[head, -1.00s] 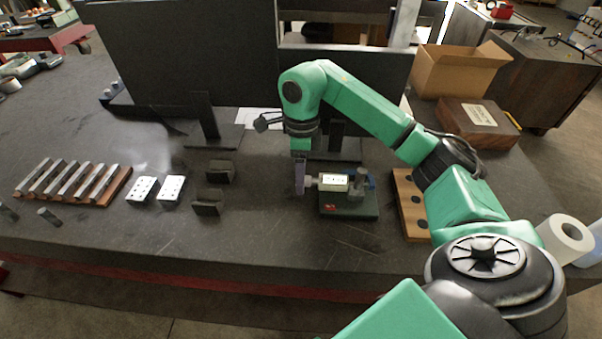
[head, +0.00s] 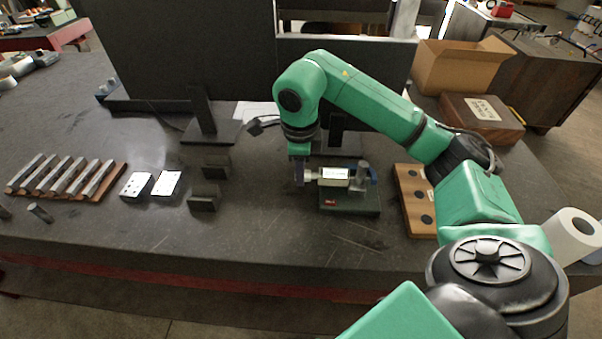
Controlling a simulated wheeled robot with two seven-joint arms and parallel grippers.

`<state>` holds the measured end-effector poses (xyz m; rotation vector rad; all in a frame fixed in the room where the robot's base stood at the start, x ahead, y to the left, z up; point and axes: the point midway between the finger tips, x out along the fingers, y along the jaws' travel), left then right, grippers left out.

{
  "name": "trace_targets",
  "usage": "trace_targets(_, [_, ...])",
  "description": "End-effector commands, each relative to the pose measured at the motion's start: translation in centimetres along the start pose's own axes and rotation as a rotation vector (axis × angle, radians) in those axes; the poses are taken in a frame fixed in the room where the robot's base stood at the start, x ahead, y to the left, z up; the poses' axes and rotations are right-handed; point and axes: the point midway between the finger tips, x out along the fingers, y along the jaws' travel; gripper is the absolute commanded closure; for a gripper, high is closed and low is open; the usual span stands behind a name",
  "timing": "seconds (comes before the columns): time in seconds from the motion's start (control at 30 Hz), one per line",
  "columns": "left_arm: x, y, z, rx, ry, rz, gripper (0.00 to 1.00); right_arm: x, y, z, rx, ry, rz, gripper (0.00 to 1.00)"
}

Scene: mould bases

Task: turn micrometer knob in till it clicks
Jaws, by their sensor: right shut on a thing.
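The micrometer (head: 335,174) lies level in a stand on a dark green base (head: 350,202), with its knob end to the left. A small upright grey part stands at its right end. My right gripper (head: 300,180) points down at the left end of the micrometer and is shut on the knob. The fingers hide most of the knob. My left gripper is not in view.
A wooden board with dark round spots (head: 414,200) lies right of the stand. White blocks (head: 167,184), dark blocks (head: 205,198) and a rack of metal bars (head: 65,176) lie to the left. Dark upright panels (head: 180,50) stand behind. A paper roll (head: 572,236) is at right.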

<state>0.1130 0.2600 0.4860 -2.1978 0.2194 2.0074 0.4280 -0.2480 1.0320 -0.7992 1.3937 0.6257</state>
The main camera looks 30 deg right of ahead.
Motion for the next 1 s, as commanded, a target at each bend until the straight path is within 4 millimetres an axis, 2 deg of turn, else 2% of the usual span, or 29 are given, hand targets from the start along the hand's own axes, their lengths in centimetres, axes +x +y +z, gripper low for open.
trace_targets(0.03, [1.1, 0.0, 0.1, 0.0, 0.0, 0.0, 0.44, 0.4, 0.1, 0.0, -0.001, -0.004, -0.041, 1.0])
trace_targets(0.2, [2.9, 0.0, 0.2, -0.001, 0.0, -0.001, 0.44, 0.5, 0.4, 0.1, -0.001, -0.004, -0.169, 1.0])
trace_targets(0.5, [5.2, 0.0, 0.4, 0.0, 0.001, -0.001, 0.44, 0.4, 0.7, 0.1, 0.0, -0.005, -0.337, 1.0])
trace_targets(1.0, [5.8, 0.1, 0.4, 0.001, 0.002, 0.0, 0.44, 0.0, 0.7, 0.1, 0.001, -0.004, -0.396, 1.0])
